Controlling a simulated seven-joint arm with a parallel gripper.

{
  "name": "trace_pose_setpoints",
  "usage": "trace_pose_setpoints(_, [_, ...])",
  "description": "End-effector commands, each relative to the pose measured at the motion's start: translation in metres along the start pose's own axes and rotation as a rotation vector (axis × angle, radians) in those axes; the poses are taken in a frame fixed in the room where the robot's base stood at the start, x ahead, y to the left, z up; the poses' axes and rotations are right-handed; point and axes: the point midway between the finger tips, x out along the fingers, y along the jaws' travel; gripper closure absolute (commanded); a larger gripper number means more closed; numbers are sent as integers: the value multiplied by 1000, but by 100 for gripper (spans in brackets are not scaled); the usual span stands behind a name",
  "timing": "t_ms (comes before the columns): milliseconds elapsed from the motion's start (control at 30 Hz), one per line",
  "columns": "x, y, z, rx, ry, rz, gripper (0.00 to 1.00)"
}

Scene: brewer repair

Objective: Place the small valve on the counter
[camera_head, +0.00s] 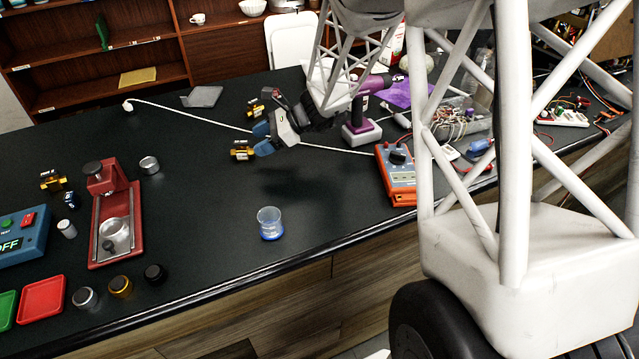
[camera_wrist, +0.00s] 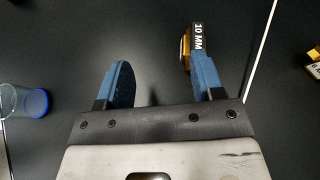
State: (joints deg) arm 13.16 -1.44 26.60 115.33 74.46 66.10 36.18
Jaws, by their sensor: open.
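Several gold-and-black valves lie on the dark counter (camera_head: 200,215). One (camera_head: 242,150) is beside my gripper's near finger in the head view; a label reading 10 MM shows on a valve (camera_wrist: 196,42) at the right fingertip in the wrist view. Another valve (camera_head: 257,110) lies beyond the white cord; a partly cut-off one (camera_wrist: 314,60) is at the wrist view's right edge. A third (camera_head: 52,182) lies at the far left. I cannot tell which is the small valve. My gripper (camera_head: 258,140) is open, its blue fingers (camera_wrist: 160,70) apart with nothing between them.
A clear cup with a blue base (camera_head: 270,224) stands near the counter's front edge. A white cord (camera_head: 190,120) crosses the counter. A red brewer stand (camera_head: 117,215) is left; a purple drill (camera_head: 362,115) and orange-blue meter (camera_head: 398,170) are right. The middle is mostly clear.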

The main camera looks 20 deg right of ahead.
Motion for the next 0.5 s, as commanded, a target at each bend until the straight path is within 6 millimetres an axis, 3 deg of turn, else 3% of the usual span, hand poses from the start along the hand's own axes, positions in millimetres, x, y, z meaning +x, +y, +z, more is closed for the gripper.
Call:
trace_pose_setpoints(200, [-16,55,40,-251,121,115,39])
trace_pose_setpoints(500, [-45,135,76,-620,296,289,39])
